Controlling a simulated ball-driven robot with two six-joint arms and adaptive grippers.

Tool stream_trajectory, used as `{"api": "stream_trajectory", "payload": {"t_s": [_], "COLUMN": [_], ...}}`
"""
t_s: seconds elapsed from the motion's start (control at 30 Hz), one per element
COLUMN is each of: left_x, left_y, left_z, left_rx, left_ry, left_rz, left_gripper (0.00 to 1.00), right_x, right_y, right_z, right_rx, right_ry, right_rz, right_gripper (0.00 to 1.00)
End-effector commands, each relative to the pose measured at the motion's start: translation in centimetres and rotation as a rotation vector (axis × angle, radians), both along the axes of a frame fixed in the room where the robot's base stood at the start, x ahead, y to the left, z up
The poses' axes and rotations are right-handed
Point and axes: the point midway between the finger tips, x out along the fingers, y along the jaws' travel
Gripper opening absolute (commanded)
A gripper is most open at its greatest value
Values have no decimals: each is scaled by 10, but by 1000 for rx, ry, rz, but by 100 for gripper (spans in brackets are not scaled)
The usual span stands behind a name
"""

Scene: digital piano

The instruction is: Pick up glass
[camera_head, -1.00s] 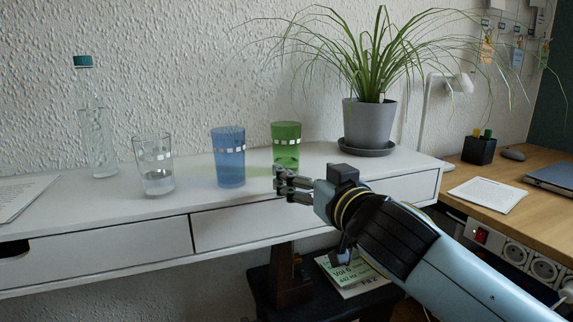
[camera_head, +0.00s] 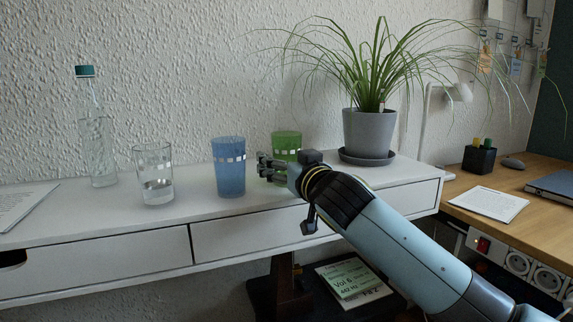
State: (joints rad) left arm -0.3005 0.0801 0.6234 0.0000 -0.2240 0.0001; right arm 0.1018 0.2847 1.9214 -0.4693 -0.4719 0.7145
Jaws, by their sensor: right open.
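Three glasses stand upright in a row on the white piano top. The clear glass (camera_head: 154,174) is at the left, the blue glass (camera_head: 229,168) in the middle and the green glass (camera_head: 286,144) at the right, a little further back. My right gripper (camera_head: 262,167) is open, its fingers pointing left. It lies in front of the green glass and hides its lower part. Its fingertips are just right of the blue glass, with a small gap showing in the picture. I see nothing held in it. My left gripper is not in view.
A clear bottle (camera_head: 97,135) with a teal cap stands at the left, near paper sheets (camera_head: 22,205). A potted grass plant (camera_head: 369,132) stands right of the glasses. A wooden desk (camera_head: 520,178) with a pen holder (camera_head: 479,158) is further right.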

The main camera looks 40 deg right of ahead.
Motion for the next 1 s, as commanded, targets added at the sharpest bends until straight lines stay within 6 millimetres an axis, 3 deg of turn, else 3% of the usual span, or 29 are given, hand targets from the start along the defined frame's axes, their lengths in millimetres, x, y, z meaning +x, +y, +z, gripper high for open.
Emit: {"api": "stream_trajectory", "payload": {"t_s": [0.07,0.6,1.0], "left_x": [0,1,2], "left_y": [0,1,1], "left_z": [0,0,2], "left_rx": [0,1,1], "left_ry": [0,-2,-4], "left_rz": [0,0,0], "left_gripper": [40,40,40], "right_x": [0,0,0], "right_y": [0,0,0], "right_z": [0,1,5], "right_rx": [0,1,1], "right_ry": [0,-1,-2], "right_rz": [0,1,1], "right_gripper": [81,13,13]}}
